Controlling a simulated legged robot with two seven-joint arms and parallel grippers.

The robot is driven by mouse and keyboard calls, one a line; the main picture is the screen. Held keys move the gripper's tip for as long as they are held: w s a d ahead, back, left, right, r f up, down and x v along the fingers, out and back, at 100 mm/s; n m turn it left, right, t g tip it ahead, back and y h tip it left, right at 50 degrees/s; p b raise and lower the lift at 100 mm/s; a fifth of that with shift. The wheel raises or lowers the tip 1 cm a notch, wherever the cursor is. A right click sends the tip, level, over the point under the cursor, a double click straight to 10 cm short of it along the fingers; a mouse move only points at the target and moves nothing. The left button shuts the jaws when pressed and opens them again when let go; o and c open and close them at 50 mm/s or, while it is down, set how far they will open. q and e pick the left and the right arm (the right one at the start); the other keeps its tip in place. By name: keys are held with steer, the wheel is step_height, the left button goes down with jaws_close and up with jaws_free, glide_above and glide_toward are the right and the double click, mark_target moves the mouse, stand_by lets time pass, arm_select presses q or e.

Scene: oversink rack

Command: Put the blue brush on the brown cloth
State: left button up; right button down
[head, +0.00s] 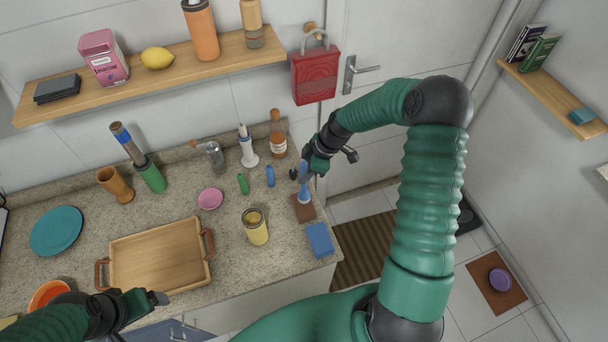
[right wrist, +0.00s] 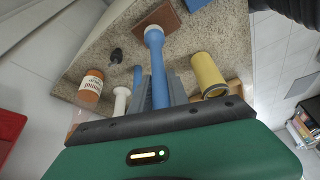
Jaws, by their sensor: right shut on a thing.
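The blue brush (head: 304,192) stands roughly upright in my right gripper (head: 303,174), which is shut on its handle. In the right wrist view the brush (right wrist: 159,78) runs between the fingers, with its pale-bristled head at the far end. The brown cloth (head: 306,212) is a small square on the counter near its right edge. The brush head is over or at the cloth (right wrist: 172,14); I cannot tell whether they touch. My left gripper (head: 158,298) is low at left, near the front of the wooden tray, and its jaw opening is unclear.
A blue sponge (head: 320,240) lies just in front of the cloth, and a yellow can (head: 255,228) stands to its left. A sauce bottle (head: 278,135) and a white-handled brush (head: 248,150) stand behind. The wooden tray (head: 160,255) fills the counter's left front.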

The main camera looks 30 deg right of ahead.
steer(key=shift+s+a+f+p, duration=0.1)
steer(key=shift+a+f+p, duration=0.15)
steer(key=shift+f, duration=0.35)
steer(key=shift+s+a+f+p, duration=0.1)
steer(key=shift+a+f+p, duration=0.1)
steer(key=shift+f, duration=0.35)
arm_select(q)
steer(key=shift+a+r, duration=0.35)
steer(key=shift+r, duration=0.25)
arm_select(e)
steer(key=shift+w+f, duration=0.1)
steer(key=shift+f, duration=0.05)
steer(key=c, duration=1.3)
jaws_free()
arm_select(q)
steer(key=shift+d, duration=0.2)
arm_select(e)
steer(key=shift+o, duration=0.2)
steer(key=shift+d, duration=0.15)
arm_select(q)
steer(key=shift+r, duration=0.1)
